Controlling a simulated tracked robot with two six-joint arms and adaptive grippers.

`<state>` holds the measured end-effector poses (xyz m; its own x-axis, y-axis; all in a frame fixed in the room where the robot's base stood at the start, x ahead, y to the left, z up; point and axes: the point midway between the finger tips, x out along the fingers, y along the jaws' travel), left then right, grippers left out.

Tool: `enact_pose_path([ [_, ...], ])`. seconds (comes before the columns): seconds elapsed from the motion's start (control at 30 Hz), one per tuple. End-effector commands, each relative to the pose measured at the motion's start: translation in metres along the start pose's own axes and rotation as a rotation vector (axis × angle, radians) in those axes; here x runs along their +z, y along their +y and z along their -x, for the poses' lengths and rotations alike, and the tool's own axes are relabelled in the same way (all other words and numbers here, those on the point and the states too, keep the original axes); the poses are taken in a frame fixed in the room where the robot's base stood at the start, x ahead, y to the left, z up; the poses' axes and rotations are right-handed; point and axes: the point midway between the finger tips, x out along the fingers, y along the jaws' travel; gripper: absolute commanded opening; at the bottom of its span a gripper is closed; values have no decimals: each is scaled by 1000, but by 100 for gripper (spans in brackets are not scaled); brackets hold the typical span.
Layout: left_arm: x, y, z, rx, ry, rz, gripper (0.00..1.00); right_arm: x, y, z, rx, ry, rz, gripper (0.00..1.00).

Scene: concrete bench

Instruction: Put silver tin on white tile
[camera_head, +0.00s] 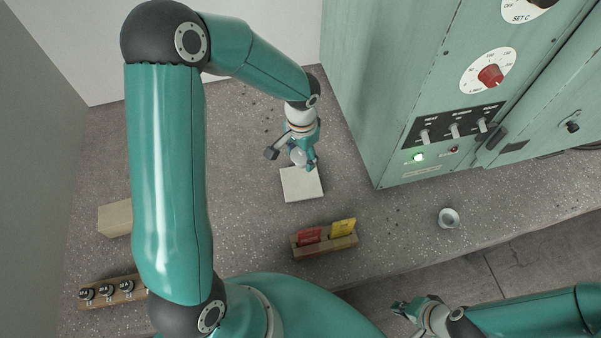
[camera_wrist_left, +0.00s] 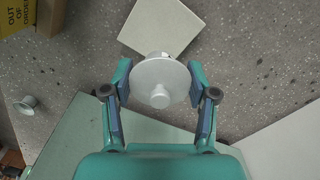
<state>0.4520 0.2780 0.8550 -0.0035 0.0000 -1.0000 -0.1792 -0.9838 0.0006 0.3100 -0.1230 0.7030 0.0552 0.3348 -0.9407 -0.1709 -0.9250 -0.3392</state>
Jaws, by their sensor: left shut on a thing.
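The silver tin (camera_wrist_left: 152,78) is round with a small knob or raised centre. It sits between the two fingers of my left gripper (camera_wrist_left: 160,84), which is shut on it. In the head view the tin (camera_head: 298,157) is partly covered by my left gripper (camera_head: 304,160). The white tile (camera_head: 301,184) lies flat on the bench, just nearer than the tin. In the wrist view the tin overlaps one edge of the tile (camera_wrist_left: 160,25); its height above the bench is unclear. My right gripper (camera_head: 400,308) is at the bottom, apart from these; its opening is too small to judge.
A wooden holder (camera_head: 325,246) with red and yellow cards stands in front of the tile. A small metal cup (camera_head: 448,217) stands to the right. A green control cabinet (camera_head: 395,90) rises at right. A wooden block (camera_head: 115,218) and a knob rack (camera_head: 112,291) are at left.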

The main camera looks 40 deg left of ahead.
Motion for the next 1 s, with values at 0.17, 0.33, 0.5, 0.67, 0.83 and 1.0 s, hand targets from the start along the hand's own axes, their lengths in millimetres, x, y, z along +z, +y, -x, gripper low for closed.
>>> enact_pose_path([
  [0.17,1,1,-41,3,-4,0,20,0,-1,2,0,0,0,0],
  [0.33,0,0,-56,0,0,2,20,0,-1,2,0,0,0,0],
  [0.5,0,0,-74,1,-2,2,20,0,-1,2,0,0,0,0],
  [0.67,0,0,-93,1,-2,2,20,0,-1,2,0,0,0,0],
  [0.83,0,0,-96,0,2,2,20,0,-1,2,0,0,0,0],
  [1.0,0,0,-97,0,2,2,20,0,0,0,0,0,0,0],
])
